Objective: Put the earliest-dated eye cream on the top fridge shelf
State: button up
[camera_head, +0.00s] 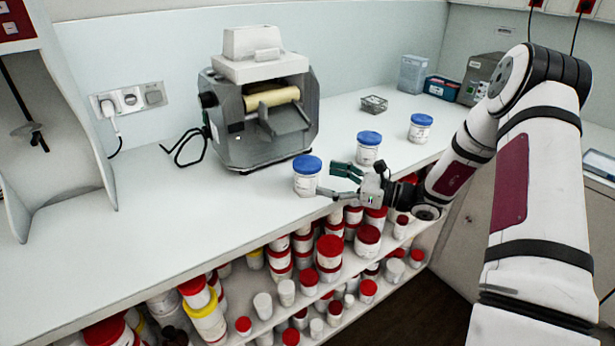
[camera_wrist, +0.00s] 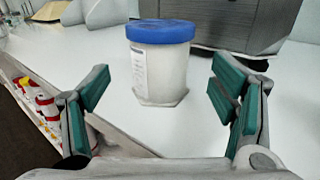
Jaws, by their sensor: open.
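Three white jars with blue lids stand upright on the white counter. The nearest jar (camera_head: 307,178) is just left of my gripper (camera_head: 340,181). The middle jar (camera_head: 368,150) stands behind my gripper, and the far jar (camera_head: 420,129) is farther right. In the wrist view one blue-lidded jar (camera_wrist: 160,65) stands ahead, centred between the spread green-padded fingers of my gripper (camera_wrist: 168,95). My gripper is open and empty. The jar has a label on its left side, but its print is too small to read. No fridge is identifiable in view.
A grey and white roller mill (camera_head: 262,105) stands behind the nearest jar. Shelves below the counter hold many red-lidded jars (camera_head: 329,252). A small grey box (camera_head: 374,104) and bins (camera_head: 412,74) sit farther back. The counter's left part (camera_head: 150,240) is clear.

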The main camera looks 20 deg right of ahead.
aim_at(308, 174)
jog(key=shift+x, duration=3.1)
jog(key=c, duration=1.5)
jog(key=shift+r, duration=0.1)
